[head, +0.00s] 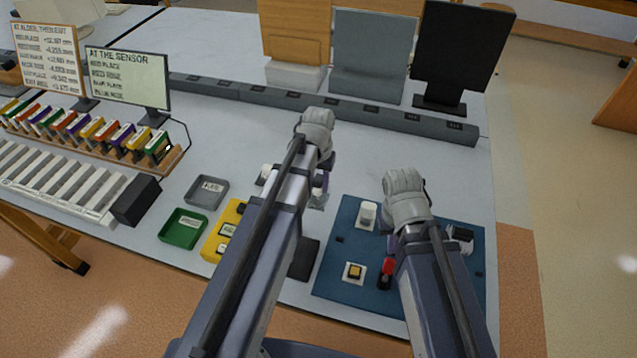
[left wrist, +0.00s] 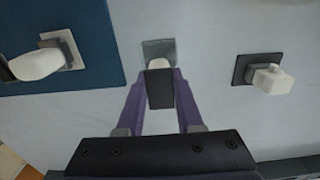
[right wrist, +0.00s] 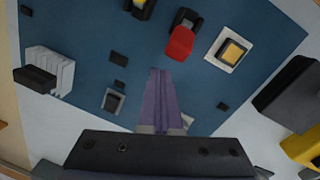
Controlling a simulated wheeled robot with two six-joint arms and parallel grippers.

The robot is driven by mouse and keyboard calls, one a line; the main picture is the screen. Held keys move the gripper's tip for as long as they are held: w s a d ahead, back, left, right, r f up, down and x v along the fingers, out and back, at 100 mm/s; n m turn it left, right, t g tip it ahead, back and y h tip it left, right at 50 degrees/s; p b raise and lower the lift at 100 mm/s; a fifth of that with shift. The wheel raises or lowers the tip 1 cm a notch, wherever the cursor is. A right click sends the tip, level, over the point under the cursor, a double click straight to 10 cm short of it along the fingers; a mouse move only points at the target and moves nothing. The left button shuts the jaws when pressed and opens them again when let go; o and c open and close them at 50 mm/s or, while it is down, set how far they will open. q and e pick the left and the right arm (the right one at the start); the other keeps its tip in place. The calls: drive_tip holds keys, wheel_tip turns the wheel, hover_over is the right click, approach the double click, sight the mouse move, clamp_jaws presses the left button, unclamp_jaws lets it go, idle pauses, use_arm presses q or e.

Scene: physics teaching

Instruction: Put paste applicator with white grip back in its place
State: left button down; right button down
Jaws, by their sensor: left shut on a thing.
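My left gripper (left wrist: 160,102) is shut on a dark block with a pale rounded end, seen between its purple fingers in the left wrist view. This looks like the paste applicator with white grip (left wrist: 158,64). A grey square plate (left wrist: 158,47) lies just beyond its pale end; I cannot tell whether they touch. In the head view my left gripper (head: 321,182) is over the table beside the blue board, and my arm hides much of the piece. My right gripper (right wrist: 160,100) is over the blue board with its fingers together and nothing visible between them.
The blue board (head: 330,285) carries a white knob (head: 367,213), a yellow button (head: 355,271) and a red lever (head: 387,268). A white block on a dark base (left wrist: 270,78) stands to one side. Green (head: 184,229) and grey (head: 207,192) trays are at left.

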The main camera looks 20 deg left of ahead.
use_arm(q)
drive_tip(key=shift+f+b, duration=0.35)
drive_tip(key=shift+f, duration=0.15)
use_arm(e)
drive_tip(key=shift+f, duration=0.45)
use_arm(q)
drive_tip(key=shift+c, duration=2.4)
unclamp_jaws()
drive_tip(key=shift+r, duration=0.1)
drive_tip(key=shift+r, duration=0.1)
use_arm(e)
drive_tip(key=shift+r, duration=0.15)
use_arm(q)
wheel_tip(320, 180, up, 8)
drive_tip(key=p, duration=0.8)
drive_tip(key=shift+f, duration=0.2)
use_arm(e)
wheel_tip(320, 180, up, 8)
drive_tip(key=shift+f, duration=0.2)
